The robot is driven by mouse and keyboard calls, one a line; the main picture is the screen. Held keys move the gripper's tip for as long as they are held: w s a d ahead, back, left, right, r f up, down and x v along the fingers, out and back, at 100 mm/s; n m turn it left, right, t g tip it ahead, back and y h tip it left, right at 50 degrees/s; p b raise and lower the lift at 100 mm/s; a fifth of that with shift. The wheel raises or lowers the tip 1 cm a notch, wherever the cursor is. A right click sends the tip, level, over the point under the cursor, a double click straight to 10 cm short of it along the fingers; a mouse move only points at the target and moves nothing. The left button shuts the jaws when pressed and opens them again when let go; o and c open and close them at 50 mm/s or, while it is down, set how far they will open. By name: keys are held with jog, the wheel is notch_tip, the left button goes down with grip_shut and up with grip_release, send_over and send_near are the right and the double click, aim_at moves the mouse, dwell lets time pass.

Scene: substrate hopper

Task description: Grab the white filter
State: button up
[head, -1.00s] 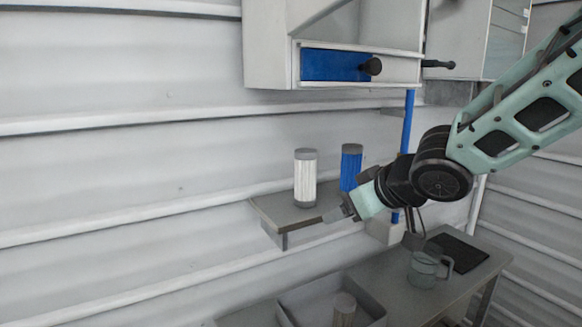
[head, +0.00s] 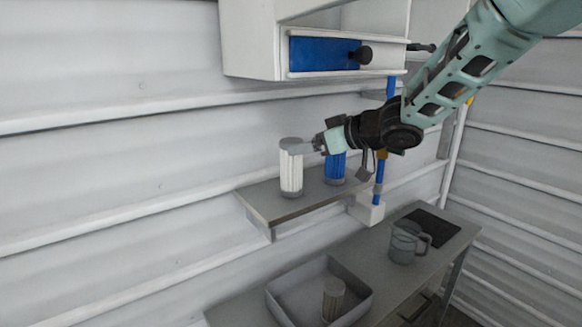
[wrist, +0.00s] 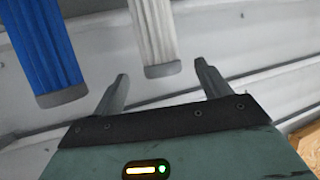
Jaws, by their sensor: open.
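The white filter (head: 291,172) is a pleated white cylinder with grey end caps, upright on the small grey shelf (head: 290,206). It also shows in the wrist view (wrist: 155,35), ahead of and between my two fingers. My gripper (head: 308,147) is open, at the upper right side of the white filter in the head view. In the wrist view my gripper (wrist: 160,82) has its fingers spread, with nothing between the tips. From these views I cannot tell whether a finger touches the filter.
A blue filter (head: 335,167) stands close to the right of the white one; it fills the upper left of the wrist view (wrist: 45,50). A cabinet with a blue drawer (head: 323,59) hangs above. Below are a grey tray (head: 284,309) holding a filter (head: 333,299) and a jug (head: 403,245).

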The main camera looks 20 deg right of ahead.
aim_at(286, 152)
jog(key=p+x, duration=0.2)
jog(key=x, duration=0.6)
jog(key=shift+f, duration=0.15)
jog(key=c, duration=1.2)
